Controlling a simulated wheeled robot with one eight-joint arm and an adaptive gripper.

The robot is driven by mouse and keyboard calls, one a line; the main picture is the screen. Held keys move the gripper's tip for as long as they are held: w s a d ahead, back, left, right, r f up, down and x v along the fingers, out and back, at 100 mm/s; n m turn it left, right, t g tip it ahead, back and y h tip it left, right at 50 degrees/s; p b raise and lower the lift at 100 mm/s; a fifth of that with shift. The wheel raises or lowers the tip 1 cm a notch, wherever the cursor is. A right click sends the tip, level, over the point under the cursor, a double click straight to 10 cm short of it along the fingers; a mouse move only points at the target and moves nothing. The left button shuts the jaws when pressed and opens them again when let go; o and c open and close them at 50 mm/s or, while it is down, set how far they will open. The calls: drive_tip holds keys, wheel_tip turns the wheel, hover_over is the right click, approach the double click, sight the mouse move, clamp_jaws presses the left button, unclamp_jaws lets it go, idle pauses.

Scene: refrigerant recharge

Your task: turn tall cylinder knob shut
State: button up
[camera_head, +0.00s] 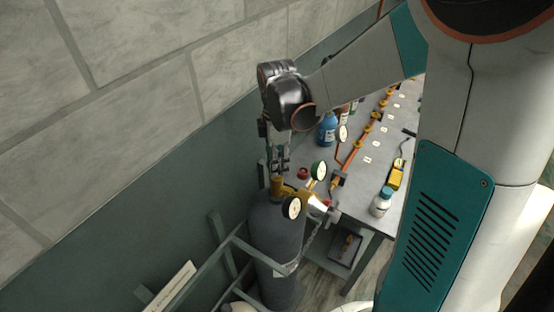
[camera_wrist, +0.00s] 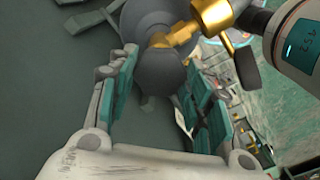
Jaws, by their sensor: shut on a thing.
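The tall cylinder (camera_head: 275,235) is dark grey and stands upright beside the workbench, with a brass valve (camera_head: 277,184) on top. My gripper (camera_head: 279,167) points down over the valve. In the wrist view, a dark grey rounded knob (camera_wrist: 159,72) lies between the two fingers of my gripper (camera_wrist: 165,82), which is shut on it. The brass fitting (camera_wrist: 180,35) shows just beyond the knob. In the head view my fingers hide most of the knob, and its turn angle cannot be told.
Gauges (camera_head: 292,207) sit close to the valve. A metal frame (camera_head: 225,262) stands around the cylinder near the wall. The workbench (camera_head: 370,185) holds a blue bottle (camera_head: 327,130), a white bottle (camera_head: 381,203), a yellow meter (camera_head: 396,178) and a pipe with several yellow valves.

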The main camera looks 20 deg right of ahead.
drive_tip(key=m+b, duration=0.2)
drive_tip(key=m, duration=0.8)
drive_tip(key=shift+m+b, duration=0.3)
drive_tip(key=shift+b, duration=0.05)
drive_tip(key=m, duration=0.3)
drive_tip(key=shift+m+b, duration=0.3)
drive_tip(key=m, duration=0.3)
drive_tip(key=shift+m, duration=0.3)
drive_tip(key=m+b, duration=0.1)
drive_tip(key=m, duration=0.2)
drive_tip(key=shift+m, duration=0.4)
drive_tip(key=m, duration=0.3)
drive_tip(key=shift+m, duration=2.1)
drive_tip(key=o, duration=1.1)
drive_tip(key=shift+c, duration=0.2)
